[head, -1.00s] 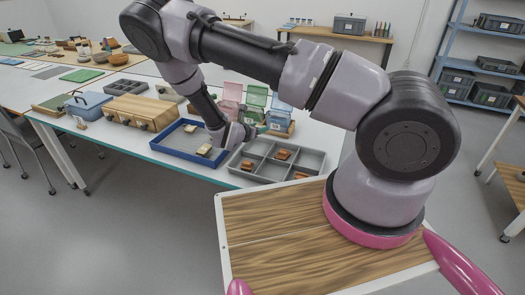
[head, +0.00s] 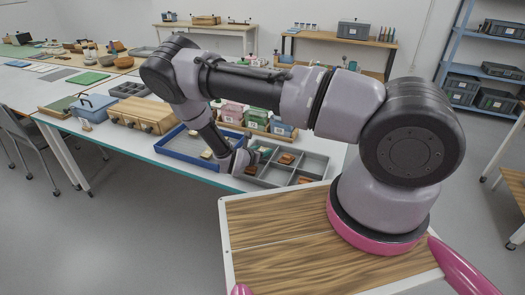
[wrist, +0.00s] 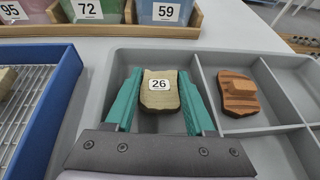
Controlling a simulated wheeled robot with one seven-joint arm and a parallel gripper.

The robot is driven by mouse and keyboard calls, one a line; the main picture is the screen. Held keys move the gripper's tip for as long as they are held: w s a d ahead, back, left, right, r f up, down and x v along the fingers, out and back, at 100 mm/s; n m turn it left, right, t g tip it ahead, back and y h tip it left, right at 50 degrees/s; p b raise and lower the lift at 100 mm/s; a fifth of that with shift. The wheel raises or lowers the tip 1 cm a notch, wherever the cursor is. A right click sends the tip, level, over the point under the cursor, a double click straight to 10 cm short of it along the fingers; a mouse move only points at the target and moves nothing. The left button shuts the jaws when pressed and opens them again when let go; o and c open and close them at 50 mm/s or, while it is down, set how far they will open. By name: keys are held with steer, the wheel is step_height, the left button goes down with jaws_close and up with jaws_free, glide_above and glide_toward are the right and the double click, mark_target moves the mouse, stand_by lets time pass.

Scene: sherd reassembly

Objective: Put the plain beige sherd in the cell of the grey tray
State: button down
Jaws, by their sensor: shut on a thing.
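The plain beige sherd (wrist: 160,97), with a white label reading 26, is between the teal fingers of my gripper (wrist: 160,78) in the wrist view. The gripper is shut on it. The sherd is in or just over the back left cell of the grey tray (wrist: 228,58); I cannot tell if it touches the cell floor. In the head view my gripper (head: 243,162) is at the left part of the grey tray (head: 322,168), and the held sherd is not clearly visible there.
A reddish-brown sherd (wrist: 240,92) lies in the cell to the right, behind a divider. The blue tray (head: 172,150) with a pale sherd (head: 207,154) stands to the left. A wooden rack of numbered bins (wrist: 110,25) is close behind the grey tray.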

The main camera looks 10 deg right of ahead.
steer(key=shift+c, duration=1.2)
jaws_free()
